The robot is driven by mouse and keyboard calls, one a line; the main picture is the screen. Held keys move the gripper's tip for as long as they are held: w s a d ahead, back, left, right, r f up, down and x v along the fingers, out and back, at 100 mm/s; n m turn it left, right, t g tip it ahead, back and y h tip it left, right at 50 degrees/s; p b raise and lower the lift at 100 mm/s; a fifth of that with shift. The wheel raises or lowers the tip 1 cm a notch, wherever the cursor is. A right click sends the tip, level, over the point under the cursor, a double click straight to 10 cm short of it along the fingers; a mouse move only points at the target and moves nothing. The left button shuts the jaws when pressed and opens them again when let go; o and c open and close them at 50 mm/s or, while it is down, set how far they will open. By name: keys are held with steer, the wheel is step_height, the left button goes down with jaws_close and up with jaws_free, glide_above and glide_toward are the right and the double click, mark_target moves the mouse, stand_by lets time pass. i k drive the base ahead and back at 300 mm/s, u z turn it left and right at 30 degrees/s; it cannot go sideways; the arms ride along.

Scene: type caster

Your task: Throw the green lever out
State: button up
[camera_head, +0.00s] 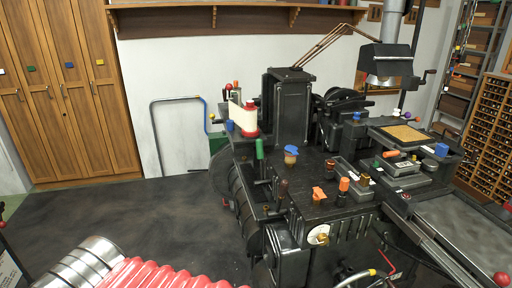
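The green lever (260,149) stands upright on the left part of the black type caster (310,210). Its green grip tops a dark stem, whose lower end is hard to make out among dark parts. It is small in the view, and nothing covers its grip. My gripper is not in view, so its state and its distance from the lever do not show.
A silver and red ribbed body (130,274) fills the bottom left. Dark floor (150,215) lies open left of the machine.

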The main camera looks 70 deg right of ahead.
mark_target(259, 142)
steer(key=z, duration=0.35)
steer(key=i, duration=0.65)
steer(key=z, duration=1.05)
steer(key=i, duration=0.75)
steer(key=z, duration=0.45)
